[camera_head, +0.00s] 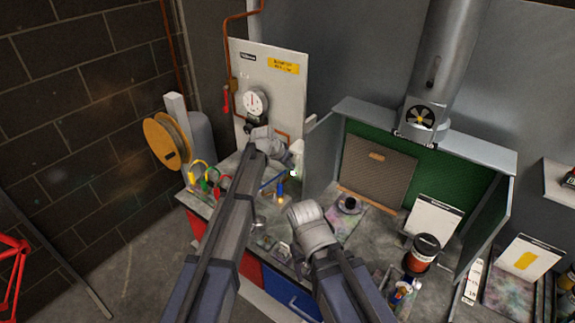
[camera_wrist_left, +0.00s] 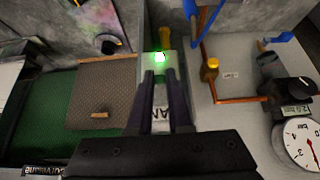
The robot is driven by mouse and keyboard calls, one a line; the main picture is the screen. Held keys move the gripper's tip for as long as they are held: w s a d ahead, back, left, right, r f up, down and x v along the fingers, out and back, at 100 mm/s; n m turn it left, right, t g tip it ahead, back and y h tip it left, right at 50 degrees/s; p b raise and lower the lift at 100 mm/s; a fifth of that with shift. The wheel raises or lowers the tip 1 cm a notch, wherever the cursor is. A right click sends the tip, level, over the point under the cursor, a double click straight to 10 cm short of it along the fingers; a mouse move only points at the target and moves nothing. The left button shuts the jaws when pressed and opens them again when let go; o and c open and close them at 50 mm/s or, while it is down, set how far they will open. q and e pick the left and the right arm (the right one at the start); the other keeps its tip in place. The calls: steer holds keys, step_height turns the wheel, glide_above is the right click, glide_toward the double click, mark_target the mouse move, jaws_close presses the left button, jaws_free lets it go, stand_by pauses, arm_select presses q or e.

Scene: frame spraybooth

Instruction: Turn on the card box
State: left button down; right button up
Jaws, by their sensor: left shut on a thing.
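A small pale box with a lit green lamp (camera_wrist_left: 160,58) and letters ending in "AN" (camera_wrist_left: 161,113) is in the left wrist view. In the head view this pale box (camera_head: 297,153) stands at the left edge of the spray booth, with its green light low down. My left gripper (camera_wrist_left: 161,80) is shut on the box, one dark finger on each side. In the head view my left wrist hides most of that grip. My right arm ends over the front of the bench, and its fingers cannot be made out. A white card (camera_head: 433,217) stands inside the booth.
The booth (camera_head: 395,125) has a green back, a brown filter panel (camera_head: 376,172) and a duct with a fan (camera_head: 420,118). A pale panel with a gauge (camera_head: 256,103) stands behind the left gripper. A dark-lidded jar (camera_head: 424,252) is at right.

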arm_select(q)
steer(key=c, duration=0.8)
jaws_free()
steer(key=shift+c, duration=0.2)
steer(key=shift+r, duration=0.1)
steer(key=p+v, duration=0.6)
steer(key=v, duration=0.1)
steer(key=shift+a+r+p, duration=0.15)
steer(key=shift+r+p, duration=0.05)
steer(key=shift+p, duration=0.1)
steer(key=shift+s, duration=0.1)
steer(key=s+a+f+n+g+y+b, duration=0.1)
steer(key=s+f+g+b, duration=0.1)
steer(key=s+f+b, duration=0.5)
steer(key=s+a+f+n+g+y+b, duration=0.1)
steer(key=s+f+b, duration=0.6)
steer(key=s, duration=1)
steer(key=s+a+f+n+g+y+b, duration=0.1)
steer(key=s+f+g+y+b, duration=0.1)
steer(key=s+f+b, duration=0.5)
steer(key=s+f+y, duration=0.1)
steer(key=s+f, duration=0.2)
steer(key=s, duration=0.2)
steer(key=shift+a+f+g, duration=0.2)
steer(key=shift+f+g, duration=0.1)
steer(key=shift+g, duration=0.1)
